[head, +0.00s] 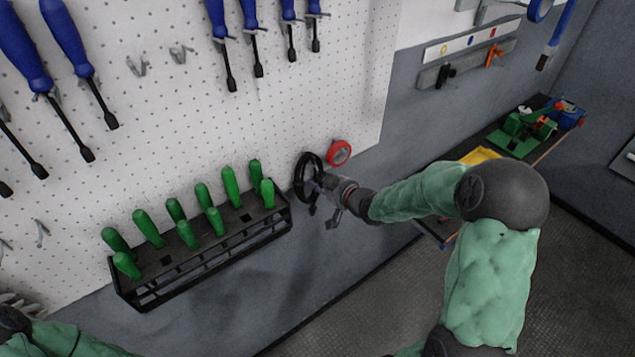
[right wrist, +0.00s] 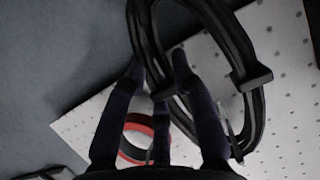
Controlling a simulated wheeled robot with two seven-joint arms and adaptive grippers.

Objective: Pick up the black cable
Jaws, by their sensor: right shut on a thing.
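The black cable (head: 308,172) is a coiled loop at the lower right part of the white pegboard. My right gripper (head: 320,188) reaches it from the right and is shut on it. In the right wrist view the coil (right wrist: 240,50) fills the upper middle, with its strands bound by dark bands. The fingers of the right gripper (right wrist: 160,75) are at its lower left side. Whether the coil still touches its hook or the board cannot be told. Part of my left arm shows at the bottom left of the head view; its gripper is not in view.
A red roll (head: 339,152) hangs right beside the cable. A black rack (head: 205,262) of green-handled tools is close on the left. Blue screwdrivers (head: 252,40) hang above. A bench (head: 516,145) with green items stands at the back right.

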